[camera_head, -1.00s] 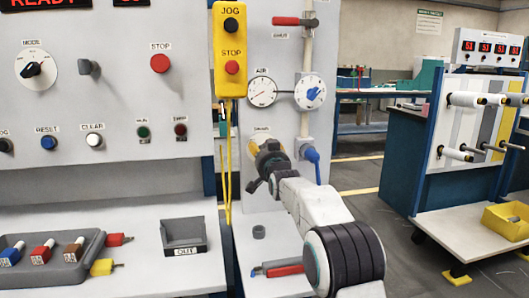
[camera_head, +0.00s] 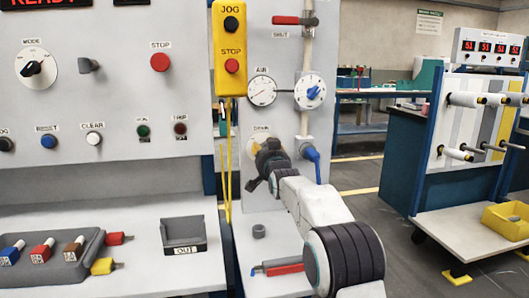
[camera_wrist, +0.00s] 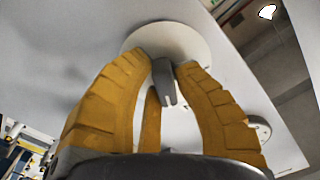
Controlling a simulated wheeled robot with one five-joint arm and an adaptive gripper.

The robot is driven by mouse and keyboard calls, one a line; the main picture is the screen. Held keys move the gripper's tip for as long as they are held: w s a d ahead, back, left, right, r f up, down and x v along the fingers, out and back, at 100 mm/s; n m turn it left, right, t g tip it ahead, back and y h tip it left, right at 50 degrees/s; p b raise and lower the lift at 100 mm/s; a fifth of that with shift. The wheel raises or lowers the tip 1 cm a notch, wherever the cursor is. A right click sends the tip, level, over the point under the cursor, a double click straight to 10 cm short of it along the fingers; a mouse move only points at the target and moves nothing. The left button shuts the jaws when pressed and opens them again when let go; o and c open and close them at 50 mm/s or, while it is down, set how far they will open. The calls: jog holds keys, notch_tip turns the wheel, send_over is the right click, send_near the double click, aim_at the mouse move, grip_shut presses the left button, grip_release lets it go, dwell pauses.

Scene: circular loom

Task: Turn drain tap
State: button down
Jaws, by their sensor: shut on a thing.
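The drain tap shows in the wrist view as a grey lever (camera_wrist: 165,82) on a round white plate (camera_wrist: 190,40). My gripper (camera_wrist: 163,66) has its orange fingers on both sides of the lever and is shut on it. In the head view, my gripper (camera_head: 258,146) is at the panel just below the label that reads like "DRAIN" (camera_head: 262,129). The dark wrist of my arm hides most of the fingers and the tap there.
The air gauge (camera_head: 262,91) and a white dial with a blue knob (camera_head: 311,93) sit above the gripper. A blue valve handle (camera_head: 313,160) is close on its right. A yellow pendant (camera_head: 229,50) hangs on a cable to the left. A red-handled tool (camera_head: 282,266) lies below.

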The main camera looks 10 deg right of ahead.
jog(key=shift+m+b, duration=0.6)
jog(key=shift+m, duration=0.9)
jog(key=c, duration=1)
grip_release()
jog(key=shift+s+a, duration=0.1)
jog(key=shift+s, duration=5.85)
